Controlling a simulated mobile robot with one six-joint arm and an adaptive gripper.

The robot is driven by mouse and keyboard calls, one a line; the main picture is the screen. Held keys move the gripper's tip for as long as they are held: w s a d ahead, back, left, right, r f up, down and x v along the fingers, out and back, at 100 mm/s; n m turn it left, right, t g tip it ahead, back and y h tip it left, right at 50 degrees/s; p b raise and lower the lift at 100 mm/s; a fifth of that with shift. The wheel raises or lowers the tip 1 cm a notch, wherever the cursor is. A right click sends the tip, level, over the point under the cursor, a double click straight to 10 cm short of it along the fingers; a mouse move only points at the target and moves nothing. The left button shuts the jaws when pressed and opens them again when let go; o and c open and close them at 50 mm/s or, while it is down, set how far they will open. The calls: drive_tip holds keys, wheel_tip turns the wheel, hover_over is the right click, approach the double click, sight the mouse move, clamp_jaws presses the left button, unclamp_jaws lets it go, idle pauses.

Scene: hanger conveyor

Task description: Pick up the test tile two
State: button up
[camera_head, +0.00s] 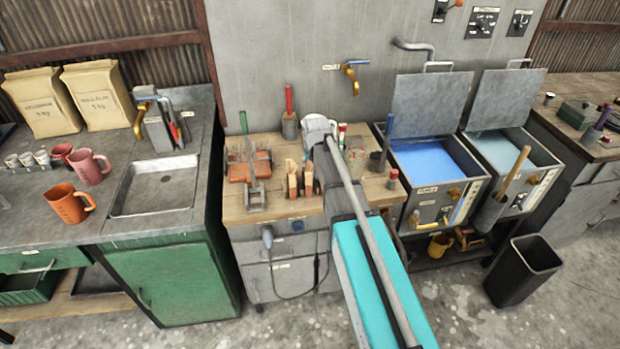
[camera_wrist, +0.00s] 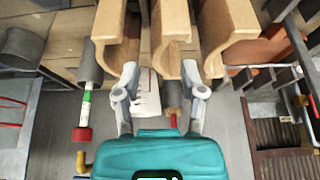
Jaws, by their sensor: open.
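Three tan, curved upright pieces that look like test tiles stand in a row in the wrist view: one on the left (camera_wrist: 112,35), one in the middle (camera_wrist: 171,35) and one on the right (camera_wrist: 228,28). No number is readable, so I cannot tell which is tile two. Tan pieces (camera_head: 292,180) also stand on the wooden bench in the head view. My gripper (camera_wrist: 160,72) is open and empty, its fingertips on either side of the middle piece's lower end in the picture. I cannot tell its depth from it. The gripper is mostly hidden in the head view.
A red-capped marker (camera_wrist: 82,115) is left of my fingers in the wrist view. A white marked piece (camera_wrist: 147,98) shows between them. An orange rack (camera_head: 250,165) stands left of the tan pieces on the wooden bench (camera_head: 238,208). Blue and pale basins (camera_head: 427,195) stand right.

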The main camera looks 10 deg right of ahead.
sight(312, 166)
drive_tip(key=shift+f, duration=0.1)
drive_tip(key=b+x, duration=0.3)
drive_tip(key=shift+d+f, duration=0.15)
drive_tip(key=shift+d, duration=0.1)
drive_tip(key=shift+b+x, duration=0.9)
drive_tip(key=shift+b, duration=0.05)
clamp_jaws()
